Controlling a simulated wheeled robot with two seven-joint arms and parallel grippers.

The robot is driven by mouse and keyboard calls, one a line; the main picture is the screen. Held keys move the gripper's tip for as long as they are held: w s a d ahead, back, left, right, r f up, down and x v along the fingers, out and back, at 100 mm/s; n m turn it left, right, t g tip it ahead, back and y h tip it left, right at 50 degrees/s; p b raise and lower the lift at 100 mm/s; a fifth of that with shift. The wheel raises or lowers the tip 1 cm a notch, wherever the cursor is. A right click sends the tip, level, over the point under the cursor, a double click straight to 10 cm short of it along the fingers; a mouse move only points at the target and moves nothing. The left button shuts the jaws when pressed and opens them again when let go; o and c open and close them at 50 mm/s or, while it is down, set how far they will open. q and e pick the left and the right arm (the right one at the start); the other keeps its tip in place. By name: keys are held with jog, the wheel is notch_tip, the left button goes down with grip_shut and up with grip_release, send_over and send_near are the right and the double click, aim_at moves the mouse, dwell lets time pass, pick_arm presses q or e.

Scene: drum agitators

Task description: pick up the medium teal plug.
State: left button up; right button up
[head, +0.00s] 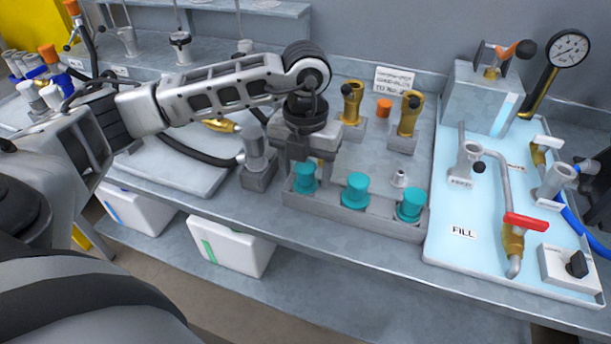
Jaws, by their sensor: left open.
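Three teal plugs stand upright in a grey rack (340,212) near the bench's front edge: a left one (305,178), a middle one (356,190) and a right one (411,205). They look close in size, so I cannot tell surely which is the medium one. My left gripper (305,168) is open and points down at the left plug, its fingers at either side of the plug's top. Whether they touch it I cannot tell. The middle and right plugs stand clear of the gripper. My right gripper is out of view.
A small grey nozzle (399,178) stands behind the rack's right half. Two brass fittings (352,100) (409,112) and an orange cap (384,107) are farther back. A grey post with a hose (256,160) is close left of the gripper. A light-blue FILL panel (470,250) lies right.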

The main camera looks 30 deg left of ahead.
aim_at(306, 165)
pick_arm(q)
jog(key=c, duration=1.1)
jog(key=shift+r, duration=0.1)
jog(key=shift+r, duration=0.45)
notch_tip(306, 165, up, 2)
jog(key=shift+r, duration=0.2)
jog(key=s+d+r, duration=0.4)
jog(key=s, duration=0.1)
jog(key=s+d+r, duration=0.5)
jog(key=shift+s+d+r+b, duration=0.2)
jog(key=shift+d+r+b, duration=0.1)
jog(key=shift+b, duration=0.1)
